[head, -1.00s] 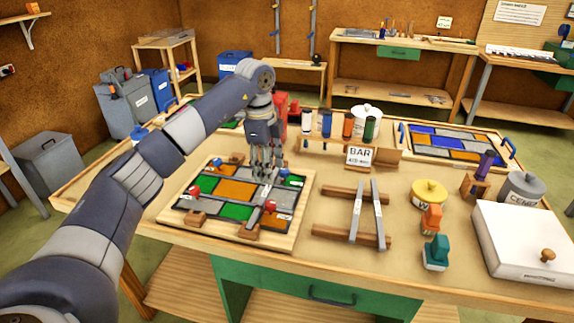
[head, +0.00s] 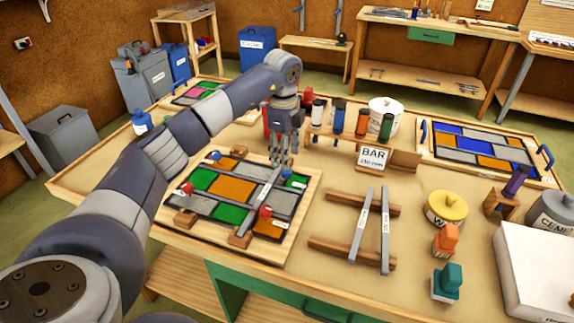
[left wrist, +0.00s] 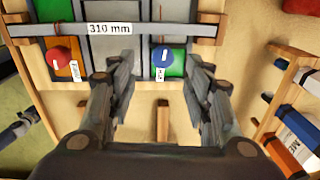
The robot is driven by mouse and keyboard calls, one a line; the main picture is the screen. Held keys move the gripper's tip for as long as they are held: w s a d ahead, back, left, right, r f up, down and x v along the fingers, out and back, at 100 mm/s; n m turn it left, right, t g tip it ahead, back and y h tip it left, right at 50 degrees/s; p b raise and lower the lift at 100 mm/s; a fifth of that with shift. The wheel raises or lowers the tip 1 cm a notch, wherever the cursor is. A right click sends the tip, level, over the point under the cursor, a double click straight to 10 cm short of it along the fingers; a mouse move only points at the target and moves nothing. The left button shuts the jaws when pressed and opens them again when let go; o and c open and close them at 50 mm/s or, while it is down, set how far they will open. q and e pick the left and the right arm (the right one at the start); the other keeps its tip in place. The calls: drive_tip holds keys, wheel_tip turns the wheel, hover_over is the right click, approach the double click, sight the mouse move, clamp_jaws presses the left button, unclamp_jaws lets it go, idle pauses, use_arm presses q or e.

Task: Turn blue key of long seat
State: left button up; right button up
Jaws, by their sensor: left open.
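The leaded panel board (head: 165,215) lies on the bench. A grey bar marked 310 mm (left wrist: 200,30) lies across it in the long seat; it also shows in the head view (head: 262,192). The blue key (left wrist: 162,56) is a round knob with a white line, beside the bar near one end; in the head view it (head: 287,174) is just below my fingertips. A red key (left wrist: 59,57) is near the bar's other end. My left gripper (head: 283,162) points down, open and empty. In the left wrist view its fingers (left wrist: 165,62) are on either side of the blue key, apart from it.
Another blue key (head: 215,155) and red key (head: 187,188) are on the board's left side. A rack with coloured tubes (head: 338,118) stands close behind my gripper. Two bars on wooden rails (head: 330,247) lie to the right. Bare bench top lies between board and rails.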

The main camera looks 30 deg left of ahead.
sight(287, 176)
use_arm(q)
drive_tip(key=f, duration=0.3)
drive_tip(key=shift+w+f, duration=0.25)
drive_tip(key=shift+f, duration=0.05)
wheel_tip(287, 176, down, 2)
drive_tip(key=shift+w+f+p, duration=0.1)
drive_tip(key=shift+f+p, duration=0.1)
drive_tip(key=shift+p, duration=0.2)
drive_tip(key=shift+f, duration=0.15)
drive_tip(key=shift+c, duration=0.8)
drive_tip(key=c, duration=0.9)
use_arm(e)
drive_tip(key=shift+w+r, duration=0.15)
drive_tip(key=shift+r, duration=0.35)
